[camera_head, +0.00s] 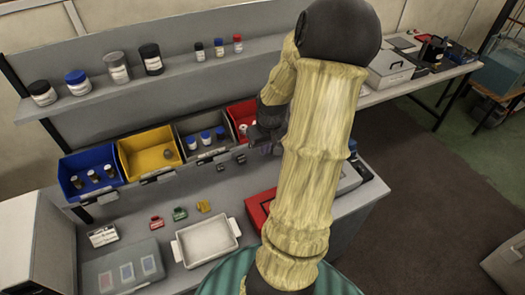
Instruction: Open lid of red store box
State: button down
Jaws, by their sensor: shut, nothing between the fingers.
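The red store box (257,207) sits on the lower worktop, just left of my arm. Its left part shows as a red edge and side; the rest is hidden behind my arm, and I cannot tell how its lid stands. My gripper (262,140) is dark, shut and empty. It hangs beyond the box, in front of the row of bins, close to the red bin (236,108). It appears apart from the red store box. My arm hides part of the space between them.
Blue (70,165), yellow (128,145) and grey (185,128) bins line the shelf front. A white tray (205,262) stands left of the red box, with small coloured items behind it. A shelf (190,68) with jars runs above. Another bench (430,80) stands at right.

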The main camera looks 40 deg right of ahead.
jog(key=shift+s+a+r, duration=0.1)
jog(key=shift+s+r, duration=0.15)
jog(key=shift+r, duration=0.15)
jog(key=s+a+f+n+b, duration=0.1)
jog(key=a+b, duration=0.5)
jog(key=a, duration=2)
jog(key=s+n, duration=0.1)
jog(key=n, duration=0.1)
jog(key=shift+s+a+f+n+t+y, duration=0.2)
jog(key=shift+a+f+n+t+y, duration=0.05)
jog(key=shift+f+n+t+y, duration=0.1)
jog(key=shift+d, duration=0.15)
